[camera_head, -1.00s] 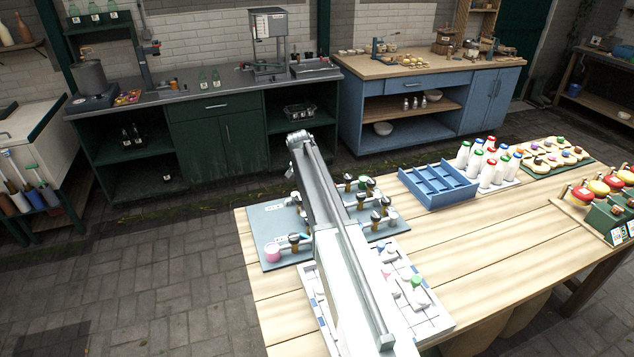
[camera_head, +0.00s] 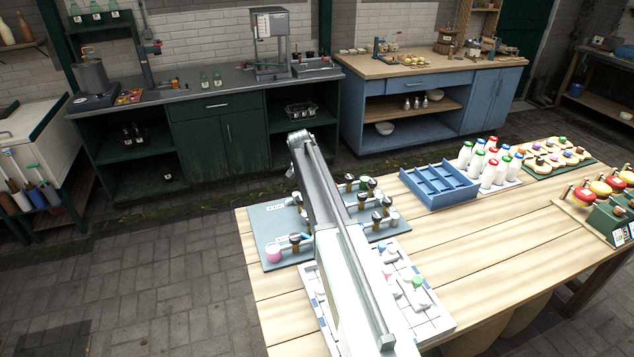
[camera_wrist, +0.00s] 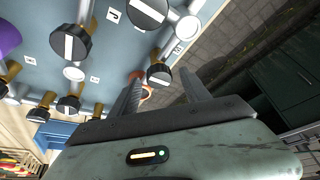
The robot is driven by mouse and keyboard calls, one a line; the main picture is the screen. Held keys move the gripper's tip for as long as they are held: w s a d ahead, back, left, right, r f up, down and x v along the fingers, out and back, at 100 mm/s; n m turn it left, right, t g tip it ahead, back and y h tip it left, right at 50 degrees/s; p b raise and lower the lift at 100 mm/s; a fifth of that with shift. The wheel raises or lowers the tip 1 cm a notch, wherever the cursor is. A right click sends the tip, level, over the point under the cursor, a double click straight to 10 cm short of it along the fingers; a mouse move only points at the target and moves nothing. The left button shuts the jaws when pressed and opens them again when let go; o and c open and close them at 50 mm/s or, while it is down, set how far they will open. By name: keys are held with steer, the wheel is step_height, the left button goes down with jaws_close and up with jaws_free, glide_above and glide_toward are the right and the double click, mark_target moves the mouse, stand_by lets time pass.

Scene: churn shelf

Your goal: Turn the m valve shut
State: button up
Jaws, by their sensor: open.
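A grey-blue board (camera_head: 262,222) with several black-topped brass valves lies on the wooden table, partly hidden by my arm in the head view. In the wrist view the board (camera_wrist: 125,48) fills the upper left. Its black knobs carry white bars, and small white labels sit beside them. I cannot tell for sure which label reads m. My gripper (camera_wrist: 160,76) is open, its two fingers on either side of a black valve knob (camera_wrist: 159,75) at the board's edge. I cannot tell whether they touch it. The head view hides my gripper behind the arm.
On the table are a white tiled tray (camera_head: 432,312) by my arm, a blue divided crate (camera_head: 438,186), white bottles (camera_head: 488,165) and a green box (camera_head: 606,222). Other valves stand close around the gripper. Bare planks (camera_head: 490,245) lie to the right.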

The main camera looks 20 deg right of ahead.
steer(key=p+v, duration=0.6)
steer(key=v, duration=0.1)
steer(key=shift+r+p, duration=0.35)
steer(key=shift+p, duration=0.05)
steer(key=shift+s+a, duration=0.1)
steer(key=s+a+f+n+g+y, duration=0.1)
steer(key=s+a+n, duration=0.2)
steer(key=s, duration=0.7)
steer(key=s+a+f+n+g+y+b, duration=0.1)
steer(key=s+a+n, duration=0.2)
steer(key=s+a, duration=0.3)
steer(key=s+a+f+n+g+y, duration=0.1)
steer(key=s+a+n, duration=0.2)
steer(key=s, duration=1.3)
steer(key=shift+a+f+b, duration=0.25)
steer(key=shift+a+b, duration=0.1)
steer(key=shift+a, duration=0.85)
steer(key=shift+s, duration=0.1)
